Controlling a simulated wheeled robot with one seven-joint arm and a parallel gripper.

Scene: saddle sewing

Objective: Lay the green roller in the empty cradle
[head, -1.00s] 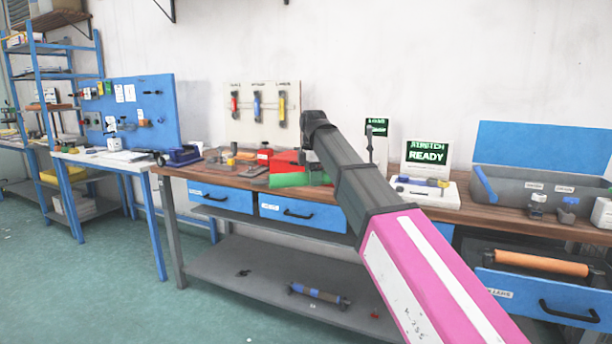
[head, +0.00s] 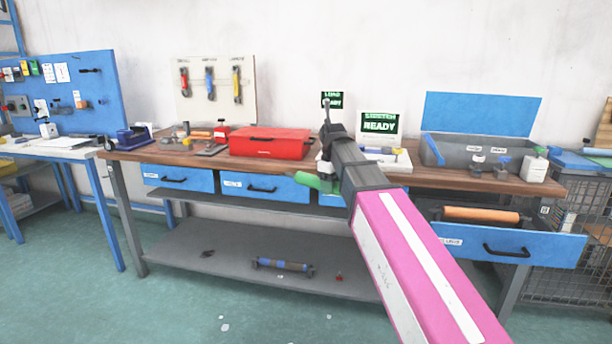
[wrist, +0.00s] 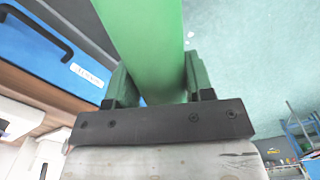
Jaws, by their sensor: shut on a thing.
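The green roller (head: 315,182) shows in front of the bench edge in the head view, mostly hidden behind my arm. In the wrist view the green roller (wrist: 145,40) runs between the two fingers of my gripper (wrist: 155,85), which is shut on it. Its far end runs out of that picture. In the head view my gripper is largely hidden by my own arm. I cannot make out an empty cradle for certain. A small screen reading LOAD READY (head: 332,99) stands behind my arm, and what is below it is mostly covered.
A red case (head: 270,143) lies on the wooden bench, left of my arm. A STRETCH READY screen (head: 379,124) stands right of it. An open drawer (head: 545,247) holds an orange roller (head: 481,214). A blue-grey roller (head: 282,265) lies on the lower shelf.

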